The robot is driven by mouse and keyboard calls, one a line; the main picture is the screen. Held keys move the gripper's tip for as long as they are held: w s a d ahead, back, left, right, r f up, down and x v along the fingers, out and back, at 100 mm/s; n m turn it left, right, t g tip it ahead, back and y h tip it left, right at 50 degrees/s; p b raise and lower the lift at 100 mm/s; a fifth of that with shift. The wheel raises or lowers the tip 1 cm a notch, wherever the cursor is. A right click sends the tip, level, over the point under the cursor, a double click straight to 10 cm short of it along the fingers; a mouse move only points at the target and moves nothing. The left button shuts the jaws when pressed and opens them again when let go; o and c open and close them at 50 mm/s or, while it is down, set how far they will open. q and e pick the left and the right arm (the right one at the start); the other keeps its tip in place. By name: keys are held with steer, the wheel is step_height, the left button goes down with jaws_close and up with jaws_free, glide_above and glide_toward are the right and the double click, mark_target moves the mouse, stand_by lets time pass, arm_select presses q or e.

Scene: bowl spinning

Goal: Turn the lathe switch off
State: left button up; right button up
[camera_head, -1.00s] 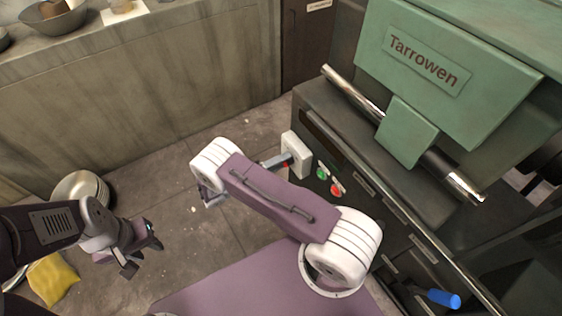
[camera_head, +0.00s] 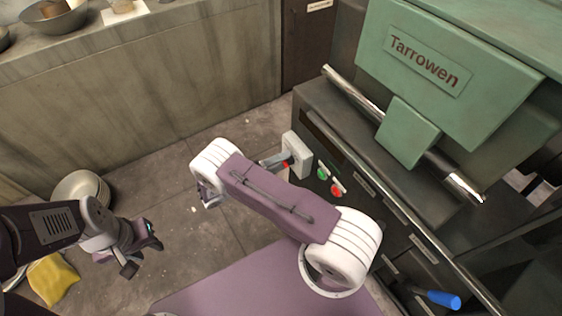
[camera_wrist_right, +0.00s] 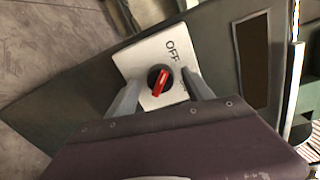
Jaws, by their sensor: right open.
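The lathe switch is a red-handled knob on a black base (camera_wrist_right: 160,80), mounted on a white plate (camera_wrist_right: 142,58) marked "OFF" in the right wrist view. The red handle lies roughly along the picture's vertical, tilted slightly. Further lettering right of the knob is mostly hidden by a finger. In the head view the plate (camera_head: 297,154) sits on the lathe's dark front. My right gripper (camera_wrist_right: 162,92) is open, one finger on each side of the knob; I cannot tell whether they touch it. My left gripper (camera_head: 142,256) is open and empty above the floor at left.
Green (camera_head: 323,173) and red (camera_head: 337,190) buttons sit right of the switch plate. The green lathe housing (camera_head: 450,75) and a metal bar (camera_head: 350,90) are above. A blue handle (camera_head: 443,299) is lower right.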

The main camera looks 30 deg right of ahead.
steer(key=a, duration=0.8)
steer(key=shift+s+a+r, duration=0.3)
steer(key=shift+s+a, duration=0.05)
steer(key=shift+a, duration=0.05)
